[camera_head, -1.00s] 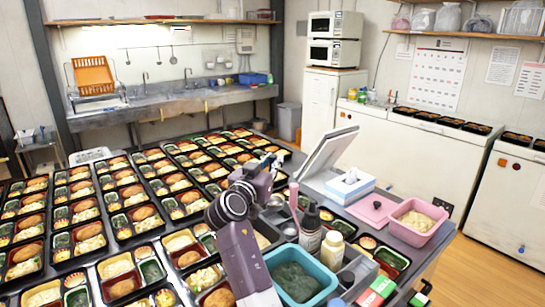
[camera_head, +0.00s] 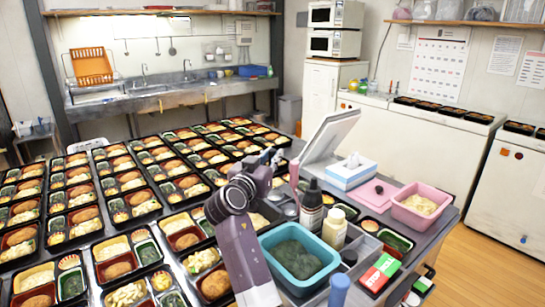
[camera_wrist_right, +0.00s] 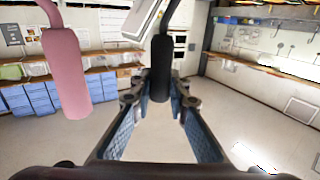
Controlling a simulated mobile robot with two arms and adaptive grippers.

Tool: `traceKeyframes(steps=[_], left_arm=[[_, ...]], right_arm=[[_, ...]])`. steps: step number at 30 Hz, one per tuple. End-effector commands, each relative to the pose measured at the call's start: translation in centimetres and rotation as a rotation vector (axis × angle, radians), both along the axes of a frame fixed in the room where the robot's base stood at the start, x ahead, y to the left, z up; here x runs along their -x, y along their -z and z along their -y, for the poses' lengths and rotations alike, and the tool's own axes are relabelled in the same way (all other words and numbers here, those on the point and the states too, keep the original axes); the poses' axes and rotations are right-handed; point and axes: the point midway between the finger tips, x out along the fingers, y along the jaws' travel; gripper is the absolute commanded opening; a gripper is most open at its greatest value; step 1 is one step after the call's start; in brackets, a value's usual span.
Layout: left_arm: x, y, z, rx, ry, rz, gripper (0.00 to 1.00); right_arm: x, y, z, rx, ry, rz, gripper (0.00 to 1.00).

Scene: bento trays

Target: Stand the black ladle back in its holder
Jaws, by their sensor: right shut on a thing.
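My right gripper (camera_head: 277,157) is over the near right part of the tray table in the head view. In the right wrist view, the gripper (camera_wrist_right: 160,99) has its two blue-padded fingers on either side of the thick dark handle of the black ladle (camera_wrist_right: 161,62), and it is shut on that handle. A pink utensil handle (camera_wrist_right: 66,72) hangs apart to the left there; it also shows upright beside the gripper in the head view (camera_head: 294,173). The black ladle's bowl is hidden, and I cannot make out its holder clearly. My left gripper is not in view.
Close to my right arm stand a dark bottle (camera_head: 311,207), a cream bottle (camera_head: 334,229) and a teal tub (camera_head: 328,252). A tissue box (camera_head: 350,173) and a pink tub (camera_head: 437,213) are further right. Filled bento trays (camera_head: 88,225) cover the table's left side.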

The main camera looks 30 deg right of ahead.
Motion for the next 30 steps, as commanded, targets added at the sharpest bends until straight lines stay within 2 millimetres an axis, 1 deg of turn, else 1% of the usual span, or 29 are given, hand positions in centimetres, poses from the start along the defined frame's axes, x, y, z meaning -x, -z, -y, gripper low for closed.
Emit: traceKeyframes(steps=[5,12,13,18,26,29,30], left_arm=[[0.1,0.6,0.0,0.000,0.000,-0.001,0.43],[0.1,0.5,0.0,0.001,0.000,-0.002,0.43],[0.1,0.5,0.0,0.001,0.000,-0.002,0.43],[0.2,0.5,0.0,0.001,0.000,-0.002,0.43],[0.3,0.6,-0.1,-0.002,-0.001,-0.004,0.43],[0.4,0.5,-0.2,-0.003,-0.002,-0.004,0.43],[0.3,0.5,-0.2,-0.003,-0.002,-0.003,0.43]], right_arm=[[0.1,0.0,-0.1,0.000,0.000,0.002,0.00],[0.1,-0.1,-0.2,0.000,0.000,0.001,0.00],[0.1,-0.1,-0.2,0.000,0.000,0.001,0.16],[0.1,-0.1,-0.2,0.000,0.000,0.001,0.35],[0.1,0.0,-0.2,-0.001,0.000,-0.001,0.36],[0.1,-0.5,-0.2,-0.002,0.000,0.002,0.36],[0.1,-0.9,-0.2,-0.002,0.000,0.004,0.36]])
